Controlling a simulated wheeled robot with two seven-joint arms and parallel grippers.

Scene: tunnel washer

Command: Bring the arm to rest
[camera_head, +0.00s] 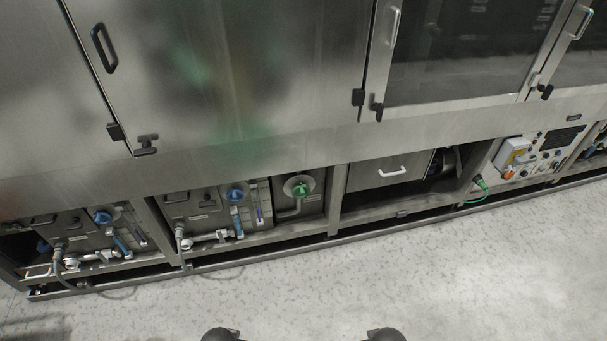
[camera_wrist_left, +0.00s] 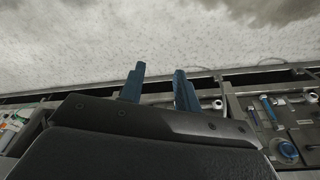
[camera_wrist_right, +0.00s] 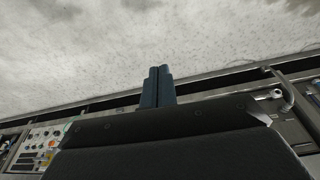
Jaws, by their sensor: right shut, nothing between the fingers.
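My left gripper (camera_wrist_left: 157,82) shows in the left wrist view with its two blue fingers apart and nothing between them. My right gripper (camera_wrist_right: 158,80) shows in the right wrist view with its two dark blue fingers together, holding nothing. Both grippers are clear of the machine, with floor and the lower machine edge behind them. In the head view neither gripper's fingers show; two dark rounded parts of mine (camera_head: 221,334) are at the bottom edge.
The steel tunnel washer (camera_head: 250,130) fills the upper head view. Its lower bays hold a blue knob (camera_head: 236,194), a green knob (camera_head: 299,189), a drawer (camera_head: 391,171) and a control panel (camera_head: 537,154). The grey floor (camera_head: 400,280) in front is clear.

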